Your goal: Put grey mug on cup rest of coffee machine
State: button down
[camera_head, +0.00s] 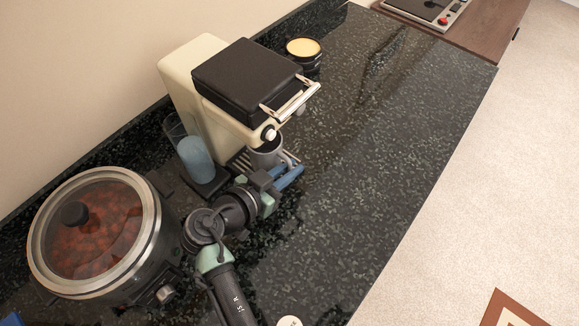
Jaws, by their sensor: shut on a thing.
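The coffee machine (186,88), cream with a black top and a metal handle, stands at the back of the dark counter. The grey mug (265,157) is under the machine's front, above or at the slatted cup rest (239,163). Whether its base touches the rest cannot be told. My gripper (284,168), with blue fingers, is shut on the mug from the front right side. The mug's lower part is partly hidden by my gripper.
A slow cooker (92,228) with a glass lid stands at the left. A clear container with blue contents (195,158) stands left of the machine. A dark jar with a yellow top (303,51) is behind it. The counter (385,130) to the right is clear.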

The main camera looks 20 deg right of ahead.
jog(key=c, duration=0.9)
grip_release()
jog(key=shift+r+p, duration=0.15)
jog(key=shift+p, duration=0.15)
jog(key=b+v, duration=0.2)
jog(key=v, duration=1)
